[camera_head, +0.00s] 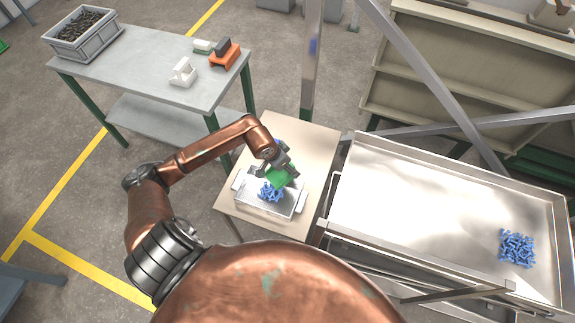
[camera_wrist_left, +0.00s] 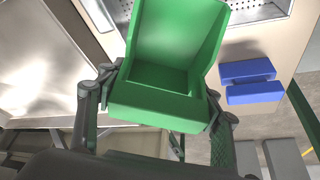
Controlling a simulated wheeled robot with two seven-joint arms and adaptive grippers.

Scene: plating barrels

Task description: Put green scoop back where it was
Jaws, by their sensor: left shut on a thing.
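The green scoop (camera_head: 281,178) is held by my left gripper (camera_head: 273,160) over the small metal tray (camera_head: 285,209) on the beige table. In the left wrist view the scoop (camera_wrist_left: 178,45) fills the upper middle, between the fingers of the gripper (camera_wrist_left: 155,108), and its inside looks empty. A pile of blue parts (camera_head: 270,191) lies in the tray just below the scoop. A blue block with a slot (camera_wrist_left: 250,80) sits on the table beside the scoop in the wrist view; in the head view the arm mostly hides it. My right gripper is not in view.
The large metal trough (camera_head: 400,185) stands right of the beige table (camera_head: 308,137), with a blue pile (camera_head: 517,248) at its right end. A grey workbench (camera_head: 140,65) at the left holds a grey crate (camera_head: 84,33), an orange device (camera_head: 225,56) and a white dispenser (camera_head: 183,73).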

